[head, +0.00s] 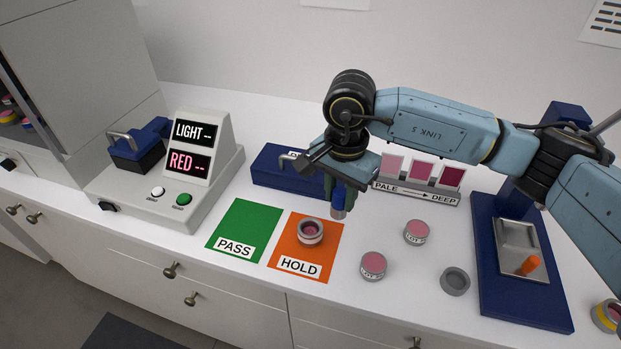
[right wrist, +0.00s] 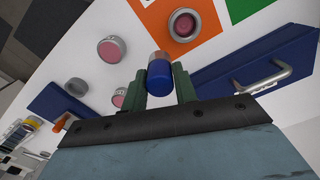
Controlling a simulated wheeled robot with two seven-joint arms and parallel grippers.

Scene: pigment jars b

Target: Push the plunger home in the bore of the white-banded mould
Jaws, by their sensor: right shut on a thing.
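My right gripper (head: 341,190) is shut on a blue plunger (head: 338,207) with a metallic lower end. In the right wrist view the plunger (right wrist: 159,74) sits between the two green fingers (right wrist: 160,86). A round grey mould with a pale band (head: 310,239) stands on the orange HOLD mat, with pink in its open bore. It also shows in the right wrist view (right wrist: 183,37). The plunger is above and to the right of this mould in the head view, apart from it. My left gripper is not in view.
Two pink-topped lot jars (head: 373,266) (head: 415,232) and a grey ring-like cup (head: 455,281) stand to the right. A green PASS mat (head: 243,225) is bare. A blue handled block (head: 270,172) and shade-card rack (head: 425,188) stand behind. A reader (head: 200,190) is left, a blue stand (head: 500,290) right.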

